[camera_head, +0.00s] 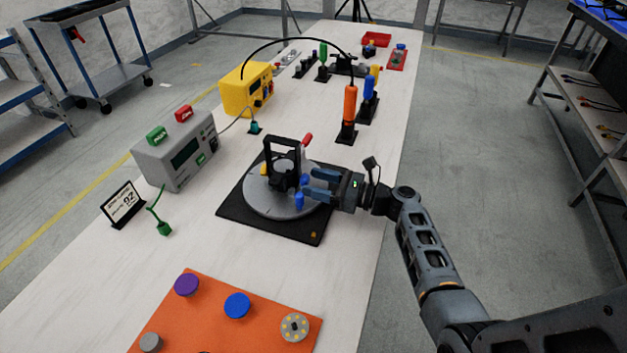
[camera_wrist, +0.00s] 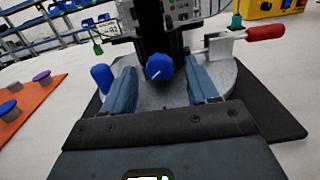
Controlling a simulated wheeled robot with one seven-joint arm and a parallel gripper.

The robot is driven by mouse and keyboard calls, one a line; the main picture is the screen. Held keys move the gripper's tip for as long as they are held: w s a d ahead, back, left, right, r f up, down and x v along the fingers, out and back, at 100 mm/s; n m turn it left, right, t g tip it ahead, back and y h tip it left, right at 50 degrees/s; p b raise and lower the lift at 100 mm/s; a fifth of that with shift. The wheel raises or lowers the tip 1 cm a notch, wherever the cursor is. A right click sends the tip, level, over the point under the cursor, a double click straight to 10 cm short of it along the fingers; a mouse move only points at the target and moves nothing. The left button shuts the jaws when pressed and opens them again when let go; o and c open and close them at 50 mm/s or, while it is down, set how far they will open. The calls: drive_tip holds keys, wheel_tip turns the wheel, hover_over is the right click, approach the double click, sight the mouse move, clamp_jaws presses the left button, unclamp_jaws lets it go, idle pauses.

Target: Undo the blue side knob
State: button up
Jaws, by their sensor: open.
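A black fixture (camera_head: 283,172) with an upright frame stands on a round grey plate (camera_head: 258,205) over a black square base (camera_head: 240,215). A round blue knob (camera_wrist: 159,67) with a pale mark faces me on the fixture's side; it also shows in the head view (camera_head: 304,180). My gripper (camera_head: 312,183) is open, coming from the right. In the wrist view its fingers (camera_wrist: 161,84) are either side of the knob, with gaps; I see no contact. A second blue piece (camera_wrist: 102,77) stands outside the left finger; it also shows in the head view (camera_head: 299,201).
A red-handled lever (camera_wrist: 264,33) sticks out on the fixture's right in the wrist view. A grey box (camera_head: 178,150) and a yellow box (camera_head: 246,88) stand left and behind. An orange board (camera_head: 185,330) with knobs lies nearer. Orange and blue handles (camera_head: 349,105) stand behind.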

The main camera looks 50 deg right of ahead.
drive_tip(key=shift+w+a, duration=0.2)
drive_tip(key=shift+w, duration=0.25)
